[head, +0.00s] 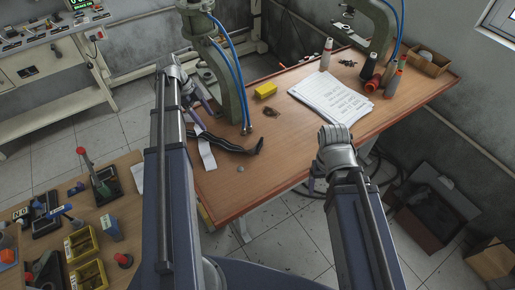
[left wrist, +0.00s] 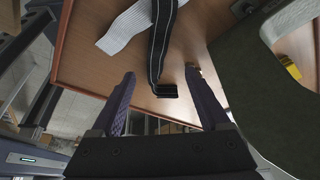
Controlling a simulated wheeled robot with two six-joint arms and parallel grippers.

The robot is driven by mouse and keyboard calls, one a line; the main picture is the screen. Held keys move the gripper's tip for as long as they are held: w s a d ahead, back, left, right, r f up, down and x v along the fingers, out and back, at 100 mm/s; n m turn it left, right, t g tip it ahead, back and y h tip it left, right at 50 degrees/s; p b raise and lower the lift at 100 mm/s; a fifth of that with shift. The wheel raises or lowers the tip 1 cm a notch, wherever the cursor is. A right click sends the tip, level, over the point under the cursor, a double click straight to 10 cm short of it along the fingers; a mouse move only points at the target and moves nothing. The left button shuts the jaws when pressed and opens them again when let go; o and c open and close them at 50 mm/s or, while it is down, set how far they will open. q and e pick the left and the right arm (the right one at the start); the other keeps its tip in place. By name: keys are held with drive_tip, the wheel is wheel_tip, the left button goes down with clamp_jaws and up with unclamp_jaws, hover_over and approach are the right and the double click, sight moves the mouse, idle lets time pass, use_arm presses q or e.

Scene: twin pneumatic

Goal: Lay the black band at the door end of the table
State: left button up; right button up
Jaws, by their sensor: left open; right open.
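The black band (head: 232,144) lies on the wooden table (head: 215,190), partly over a white band (head: 206,152). In the left wrist view the black band (left wrist: 156,45) shows pale edge lines, and its near end is folded on the tabletop. The white band (left wrist: 125,28) lies beside and under it. My left gripper (head: 200,103) is open above the left part of the table. Its spread fingers (left wrist: 160,73) frame the black band's near end, with nothing held. My right gripper (head: 317,178) is open near the table's front edge, its fingers mostly hidden. No door is visible.
A green press (head: 233,90) with blue hoses stands close right of my left gripper; a second press (head: 378,25) stands further back. The front middle is mostly clear.

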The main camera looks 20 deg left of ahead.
use_arm(q)
drive_tip(key=s+d+n+y, duration=0.2)
drive_tip(key=s+d+n, duration=0.4)
drive_tip(key=d, duration=1)
drive_tip(key=s+d+f+n+y, duration=0.1)
drive_tip(key=s+d+n+y, duration=0.2)
drive_tip(key=d, duration=1.4)
drive_tip(key=s+n, duration=0.4)
drive_tip(key=s, duration=0.1)
drive_tip(key=shift+s+d+f+g+y, duration=0.15)
drive_tip(key=shift+s+f+g+y, duration=0.1)
drive_tip(key=shift+s+g+y, duration=0.1)
